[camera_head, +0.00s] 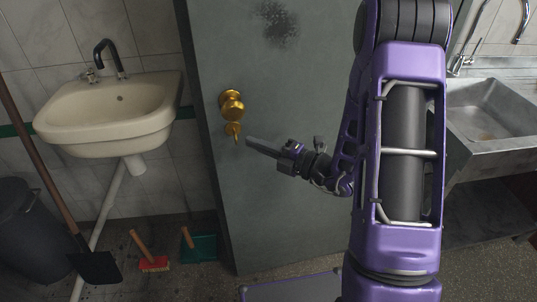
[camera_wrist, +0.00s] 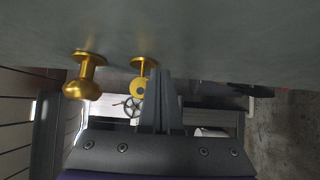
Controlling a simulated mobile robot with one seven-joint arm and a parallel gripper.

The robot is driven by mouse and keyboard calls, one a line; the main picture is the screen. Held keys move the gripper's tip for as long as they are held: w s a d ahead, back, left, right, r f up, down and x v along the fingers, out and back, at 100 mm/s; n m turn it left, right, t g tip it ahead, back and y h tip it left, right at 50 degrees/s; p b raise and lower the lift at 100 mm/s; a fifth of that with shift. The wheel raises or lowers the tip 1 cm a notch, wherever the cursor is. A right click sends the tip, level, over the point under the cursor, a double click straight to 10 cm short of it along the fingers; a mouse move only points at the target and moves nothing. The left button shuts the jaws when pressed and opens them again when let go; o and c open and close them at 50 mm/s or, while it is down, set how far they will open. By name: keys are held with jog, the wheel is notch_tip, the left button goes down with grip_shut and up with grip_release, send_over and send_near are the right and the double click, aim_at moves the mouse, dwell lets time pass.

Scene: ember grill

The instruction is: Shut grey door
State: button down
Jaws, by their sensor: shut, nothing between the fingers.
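The grey door (camera_head: 290,190) stands open in the middle of the head view, with a dark smudge near its top. It fills the upper part of the wrist view (camera_wrist: 220,35). A brass knob (camera_head: 232,104) sits near its left edge, with a brass key (camera_head: 234,130) just below. Both also show in the wrist view, the knob (camera_wrist: 84,80) at left and the key (camera_wrist: 141,85) near the fingertips. My gripper (camera_head: 249,143) is shut and empty, to the right of and slightly below the key. I cannot tell whether it touches the door.
A cream washbasin (camera_head: 110,110) hangs on the tiled wall left of the door. A shovel (camera_head: 95,266), a dark bin (camera_head: 30,225), a red brush (camera_head: 153,263) and a green dustpan (camera_head: 199,246) are on the floor there. A metal sink (camera_head: 490,110) is at right.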

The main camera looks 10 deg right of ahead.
jog(key=shift+w, duration=0.85)
jog(key=shift+w+a, duration=0.1)
